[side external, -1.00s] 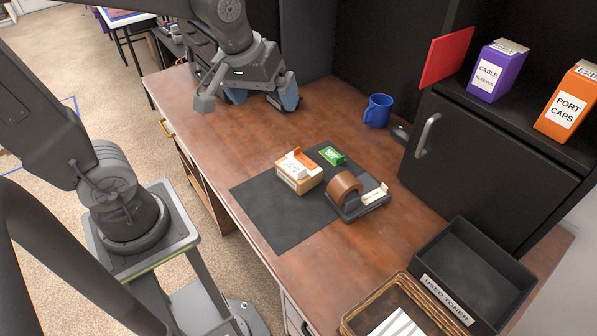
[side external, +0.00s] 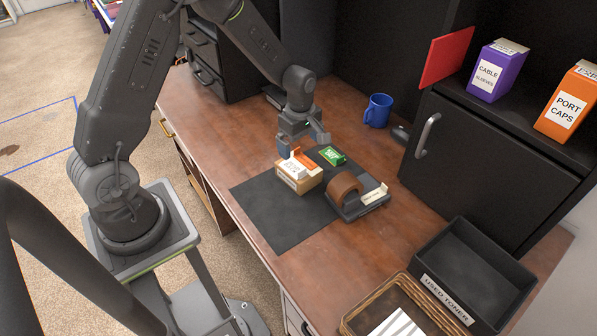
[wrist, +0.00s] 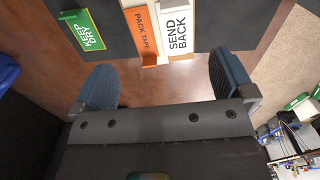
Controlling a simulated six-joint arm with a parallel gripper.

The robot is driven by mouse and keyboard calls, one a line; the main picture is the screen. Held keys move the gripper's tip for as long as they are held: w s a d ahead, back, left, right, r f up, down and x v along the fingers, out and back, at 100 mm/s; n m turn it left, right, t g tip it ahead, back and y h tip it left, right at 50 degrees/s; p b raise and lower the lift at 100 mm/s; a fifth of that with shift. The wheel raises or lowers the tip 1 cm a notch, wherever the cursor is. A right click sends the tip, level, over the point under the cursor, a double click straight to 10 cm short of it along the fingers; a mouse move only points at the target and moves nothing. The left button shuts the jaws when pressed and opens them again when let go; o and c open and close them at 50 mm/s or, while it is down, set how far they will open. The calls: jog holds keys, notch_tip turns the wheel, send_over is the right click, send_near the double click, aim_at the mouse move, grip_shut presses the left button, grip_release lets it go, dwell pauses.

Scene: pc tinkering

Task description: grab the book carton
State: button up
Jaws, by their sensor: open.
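A small tan carton (side external: 301,183) sits on the dark mat (side external: 261,216) in the side view. I take it as the book carton, though its label is too small to read. A white piece (side external: 293,168) and an orange piece (side external: 304,160) lie on its top. In the wrist view these read SEND BACK (wrist: 177,27) and PACK TAPE (wrist: 144,36). My gripper (side external: 303,145) is open and empty, above and just behind the carton. In the wrist view its two fingers (wrist: 165,82) stand wide apart, with the labelled pieces beyond them near the top edge.
A green KEEP DRY piece (side external: 332,155) lies right of the carton. A brown tape roll on a dark dispenser (side external: 362,208) stands close by. A blue mug (side external: 378,110) is at the back. A black USED TONER tray (side external: 470,275) and a wicker basket (side external: 361,321) are in front.

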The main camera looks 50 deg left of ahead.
aim_at(299, 165)
notch_tip(299, 165, down, 10)
jog(key=shift+s+a, duration=0.15)
dwell(0.4)
jog(key=shift+c, duration=0.3)
jog(key=shift+r, duration=0.1)
jog(key=c, duration=0.9)
